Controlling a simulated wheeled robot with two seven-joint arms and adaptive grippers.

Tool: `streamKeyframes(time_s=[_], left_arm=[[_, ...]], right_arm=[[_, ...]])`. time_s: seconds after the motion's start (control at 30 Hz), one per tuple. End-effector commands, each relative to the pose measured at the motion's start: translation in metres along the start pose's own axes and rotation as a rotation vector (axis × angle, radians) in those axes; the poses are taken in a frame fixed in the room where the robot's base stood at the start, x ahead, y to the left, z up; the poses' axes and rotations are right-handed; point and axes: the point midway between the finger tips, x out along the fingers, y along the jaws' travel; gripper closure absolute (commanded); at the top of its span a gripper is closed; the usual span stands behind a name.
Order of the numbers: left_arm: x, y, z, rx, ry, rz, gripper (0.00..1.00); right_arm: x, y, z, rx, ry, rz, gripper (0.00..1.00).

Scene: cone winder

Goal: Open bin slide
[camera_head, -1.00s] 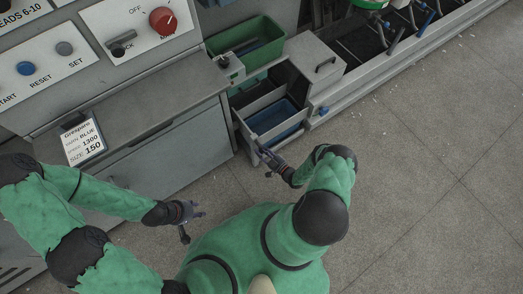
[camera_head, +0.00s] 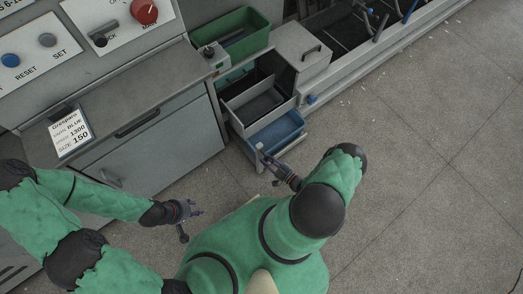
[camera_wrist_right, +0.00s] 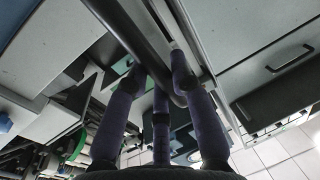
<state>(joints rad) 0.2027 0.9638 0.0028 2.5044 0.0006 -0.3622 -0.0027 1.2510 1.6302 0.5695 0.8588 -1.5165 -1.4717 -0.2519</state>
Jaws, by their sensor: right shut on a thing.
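The bin slide (camera_head: 254,142) is a grey drawer low in the machine, pulled partly out. A blue tray (camera_head: 277,134) lies in it, with a grey divided bin section (camera_head: 256,104) behind and above. My right gripper (camera_head: 264,157) is at the slide's front end, shut on its handle. In the right wrist view, the dark round bar of the handle (camera_wrist_right: 128,32) passes between the fingers (camera_wrist_right: 160,84). My left gripper (camera_head: 194,213) hangs empty over the floor, its fingers apart, clear of the cabinet.
A green bin (camera_head: 232,36) stands above the slide, beside a small grey control box (camera_head: 216,57). A grey box with a handle (camera_head: 302,56) is to the right. The grey cabinet (camera_head: 150,150) borders the slide on the left. The floor (camera_head: 430,170) at right is clear.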

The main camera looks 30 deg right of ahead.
Motion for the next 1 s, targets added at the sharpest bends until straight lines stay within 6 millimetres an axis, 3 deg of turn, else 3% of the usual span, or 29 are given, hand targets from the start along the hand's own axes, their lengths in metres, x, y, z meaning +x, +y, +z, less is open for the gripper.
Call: streamKeyframes(time_s=[0.2, 0.4, 0.97, 1.0], left_arm=[[0.0, 0.0, -0.001, 0.0, 0.002, 0.0, 0.6], [0.0, 0.0, -0.001, 0.0, 0.002, 0.0, 0.6], [0.0, 0.0, -0.001, 0.0, 0.002, 0.0, 0.6], [0.0, 0.0, -0.001, 0.0, 0.002, 0.0, 0.6]], right_arm=[[-0.046, -0.008, 0.0, 0.001, 0.0, 0.005, 1.0], [-0.071, -0.014, 0.0, 0.0, 0.001, 0.002, 1.0], [-0.084, -0.018, 0.0, 0.001, 0.0, 0.0, 1.0], [-0.084, -0.018, 0.0, 0.002, 0.0, 0.0, 0.73]])
